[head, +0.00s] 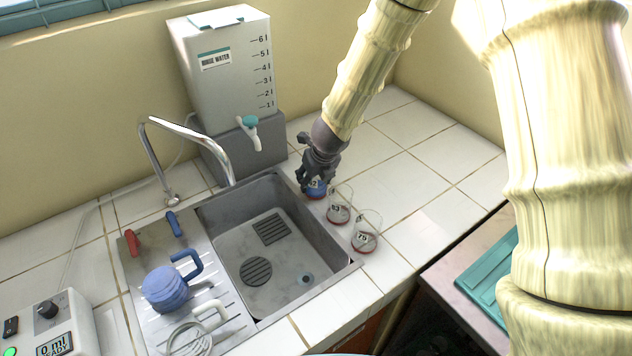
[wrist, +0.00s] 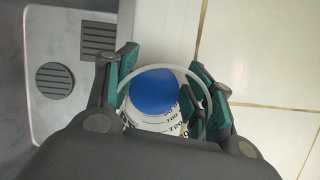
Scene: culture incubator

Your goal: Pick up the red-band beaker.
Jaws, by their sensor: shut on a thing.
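My gripper (head: 317,184) points down at the right rim of the sink, with its fingers shut on a small clear beaker (head: 316,193). In the wrist view the green finger pads of my gripper (wrist: 165,95) lie on both sides of this beaker (wrist: 158,117), which has a round rim, black volume marks and blue inside.
The sink (head: 328,272) lies just left of the beakers. A blue jug (head: 166,288) stands on the drainboard (head: 140,268). The faucet (head: 190,133) and rinse water tank (head: 228,85) are behind. White tiled counter (head: 425,160) is free to the right.

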